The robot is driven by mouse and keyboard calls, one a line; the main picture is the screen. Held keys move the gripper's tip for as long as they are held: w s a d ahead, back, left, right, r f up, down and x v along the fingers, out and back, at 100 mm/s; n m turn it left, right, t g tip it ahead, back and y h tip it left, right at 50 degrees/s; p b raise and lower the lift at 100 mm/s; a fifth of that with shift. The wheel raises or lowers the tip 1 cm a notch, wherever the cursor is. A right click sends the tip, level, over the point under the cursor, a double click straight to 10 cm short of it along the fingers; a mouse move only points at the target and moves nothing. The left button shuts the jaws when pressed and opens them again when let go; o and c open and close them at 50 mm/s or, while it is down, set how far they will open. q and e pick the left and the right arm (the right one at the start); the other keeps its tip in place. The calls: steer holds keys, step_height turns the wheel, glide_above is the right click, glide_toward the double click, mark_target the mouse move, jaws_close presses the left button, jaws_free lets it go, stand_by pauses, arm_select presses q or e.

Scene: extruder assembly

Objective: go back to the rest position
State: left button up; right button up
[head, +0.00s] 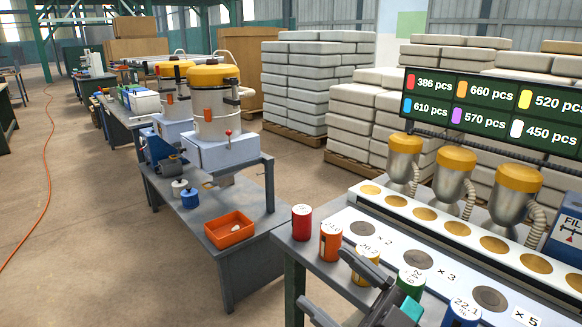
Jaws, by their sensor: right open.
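My right gripper (322,276) is at the bottom centre of the head view, over the front edge of the near table. Its two dark fingers are spread apart with nothing seen between them. Its upper finger overlaps the yellow canister (368,249) in the picture; I cannot tell if they touch. A red canister (302,223) and an orange canister (330,243) stand left of the yellow one. A green canister (411,279) and a blue canister (462,312) stand to the right, the green one partly hidden by my gripper. My left gripper is out of view.
A white panel (400,250) with dark round spots lies behind the canisters. Yellow-capped hoppers (455,172) and a counter screen (490,112) stand behind it. An orange bin (230,229) sits on the left table, beside the extruder (213,115). The floor (75,210) at left is open.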

steer(key=w+d+f+m+t+h, duration=0.2)
steer(key=d+f+m+t+h, duration=0.3)
steer(key=f+m+h, duration=0.55)
steer(key=s+d+f+g+h, duration=0.2)
steer(key=s+f, duration=0.1)
steer(key=f, duration=0.3)
steer(key=s+d+f+m+g+h, duration=0.1)
steer(key=s+d+f+g+h, duration=0.1)
steer(key=s+f, duration=0.2)
steer(key=s+d+f+m+g+h, duration=0.1)
steer(key=s+d+f+g+h, duration=0.1)
steer(key=f, duration=0.6)
steer(key=shift+s+d+f+g, duration=0.25)
steer(key=shift+s+g, duration=0.15)
steer(key=shift+s, duration=0.25)
